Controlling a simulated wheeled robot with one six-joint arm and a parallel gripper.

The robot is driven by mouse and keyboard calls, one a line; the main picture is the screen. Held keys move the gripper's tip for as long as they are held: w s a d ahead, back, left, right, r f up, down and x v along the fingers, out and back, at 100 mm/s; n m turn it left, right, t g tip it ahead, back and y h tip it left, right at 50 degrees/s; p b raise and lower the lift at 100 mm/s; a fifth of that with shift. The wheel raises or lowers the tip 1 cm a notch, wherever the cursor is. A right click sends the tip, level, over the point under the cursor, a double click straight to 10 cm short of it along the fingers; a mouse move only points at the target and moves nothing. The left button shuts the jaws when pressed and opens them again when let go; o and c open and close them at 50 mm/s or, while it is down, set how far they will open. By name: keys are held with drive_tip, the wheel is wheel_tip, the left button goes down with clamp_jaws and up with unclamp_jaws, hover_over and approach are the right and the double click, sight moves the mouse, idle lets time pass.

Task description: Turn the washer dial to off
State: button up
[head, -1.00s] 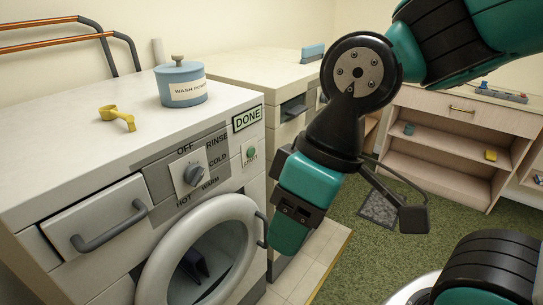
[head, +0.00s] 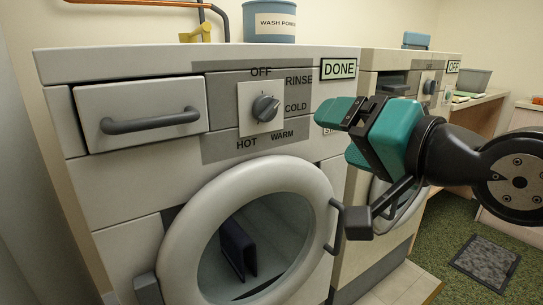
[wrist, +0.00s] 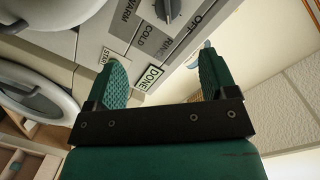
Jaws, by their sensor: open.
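The washer dial (head: 265,108) is a dark grey knob on a pale plate, on the front panel of the white washer (head: 140,180). OFF is printed above it, RINSE and COLD to its right, WARM and HOT below. The knob sits tilted, but I cannot surely read which label it points at. My gripper (head: 338,132) is open and empty, to the right of the dial and apart from it, in front of the panel's right end. In the wrist view, the dial (wrist: 166,10) shows at the top edge, beyond the open fingers (wrist: 162,66).
A DONE display (head: 339,69) is on the washer's upper right. The round door (head: 175,235) below shows dark cloth (head: 238,250) inside. A drawer handle (head: 150,121) sticks out at left. A blue wash powder tub (head: 270,22) stands on top. A second machine (head: 385,75) adjoins at right.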

drive_tip(key=t, duration=0.1)
drive_tip(key=p, duration=1.4)
approach(273, 110)
drive_tip(key=w, duration=0.1)
drive_tip(key=shift+m, duration=0.3)
drive_tip(key=p+x, duration=0.7)
drive_tip(key=x, duration=0.1)
drive_tip(key=shift+s+a+r+p, duration=0.1)
drive_tip(key=shift+a+r+p, duration=0.15)
drive_tip(key=shift+a+p, duration=0.05)
drive_tip(key=shift+w+a+f+p, duration=0.3)
drive_tip(key=shift+w+a+p, duration=0.1)
drive_tip(key=shift+w+p, duration=0.15)
drive_tip(key=c, duration=0.9)
